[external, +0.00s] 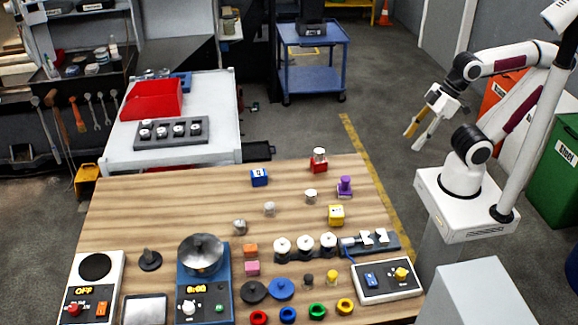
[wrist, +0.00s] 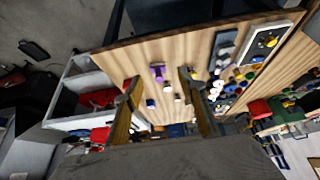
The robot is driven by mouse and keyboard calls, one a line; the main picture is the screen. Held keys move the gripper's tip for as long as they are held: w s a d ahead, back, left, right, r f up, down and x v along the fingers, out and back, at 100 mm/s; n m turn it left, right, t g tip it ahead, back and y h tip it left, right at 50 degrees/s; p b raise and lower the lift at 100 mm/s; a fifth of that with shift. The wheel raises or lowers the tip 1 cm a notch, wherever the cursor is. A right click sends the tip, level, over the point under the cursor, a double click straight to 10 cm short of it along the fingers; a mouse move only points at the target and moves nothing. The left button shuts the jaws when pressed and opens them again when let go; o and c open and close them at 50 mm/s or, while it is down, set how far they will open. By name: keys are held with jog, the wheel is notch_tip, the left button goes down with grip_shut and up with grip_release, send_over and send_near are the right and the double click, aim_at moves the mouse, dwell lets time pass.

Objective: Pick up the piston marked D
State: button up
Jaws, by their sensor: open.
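Small silvery cylinders that look like pistons stand on the wooden table: one near the middle (external: 240,227), one farther back (external: 269,209), one to its right (external: 310,195). Another silvery piece (external: 319,152) sits on a red block at the back edge. I cannot read a letter D on any of them. A dark rack (external: 171,133) on the white cart holds several pale round-topped parts, also too small to read. My gripper (external: 415,138) is open and empty, raised beyond the table's right edge. In the wrist view its fingers (wrist: 160,80) frame the distant table.
Blue (external: 259,177), yellow (external: 336,215) and purple (external: 345,187) pieces stand among the cylinders. Scales, a control box (external: 387,282), coloured rings and white-topped round parts (external: 305,243) crowd the front. A red bin (external: 152,100) is on the cart. The table's left-back area is clear.

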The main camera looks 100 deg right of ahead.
jog(key=shift+o, duration=0.5)
jog(key=n+g+h, duration=0.3)
jog(key=n+g, duration=0.1)
jog(key=n, duration=1.5)
send_near(311, 197)
jog(key=s+f, duration=0.1)
jog(key=s, duration=0.1)
jog(key=s+d+f, duration=0.1)
jog(key=s+f, duration=0.2)
jog(key=shift+s+d, duration=0.3)
jog(key=shift+s, duration=0.05)
jog(key=shift+w+d+r+n+t, duration=0.1)
jog(key=shift+w+r+n+t, duration=0.2)
jog(key=shift+w+n, duration=0.75)
jog(key=shift+w+d+r+n+t, duration=0.1)
jog(key=shift+w+r+n+t, duration=0.3)
jog(key=shift+n, duration=1.15)
jog(key=shift+w+r+n+t, duration=0.1)
jog(key=shift+w+r+n, duration=0.1)
jog(key=shift+w+n, duration=0.9)
jog(key=shift+s, duration=0.25)
